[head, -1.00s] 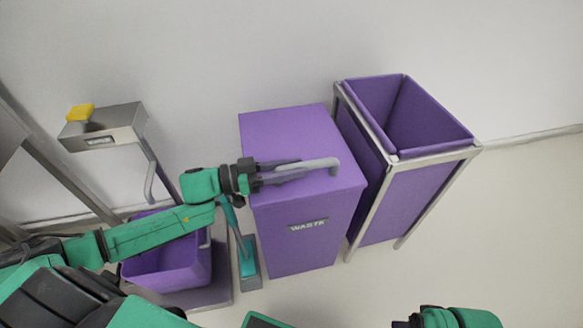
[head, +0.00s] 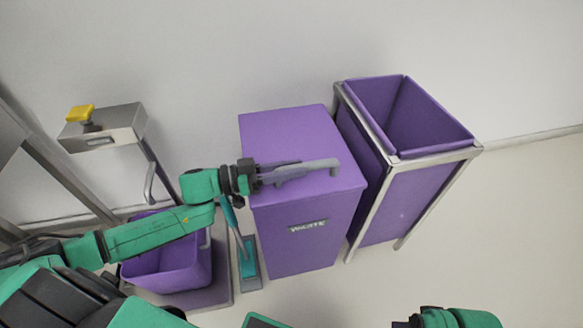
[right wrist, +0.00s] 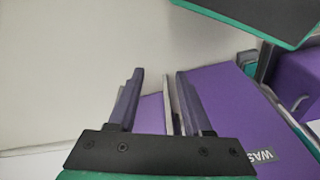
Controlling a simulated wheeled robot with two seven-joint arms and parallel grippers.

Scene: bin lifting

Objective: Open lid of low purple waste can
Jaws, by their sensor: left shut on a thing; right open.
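The low purple waste can (head: 296,232) stands by the wall with a "WASTE" label on its front. Its lid (head: 285,128) lies flat and closed on top. A grey bar handle (head: 322,165) sits along the front of the lid. My left gripper (head: 292,174) comes in from the left and is shut on this handle; its fingers hide part of it. My right gripper (right wrist: 157,85) is open and empty in the right wrist view. The can (right wrist: 232,105) also shows there, to the right of the fingers.
A taller open purple bin (head: 435,115) in a metal frame stands close on the can's right. On the left are a purple bucket (head: 175,268), a teal-headed tool (head: 248,262) and a metal box with a yellow top (head: 105,127). The floor at right is clear.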

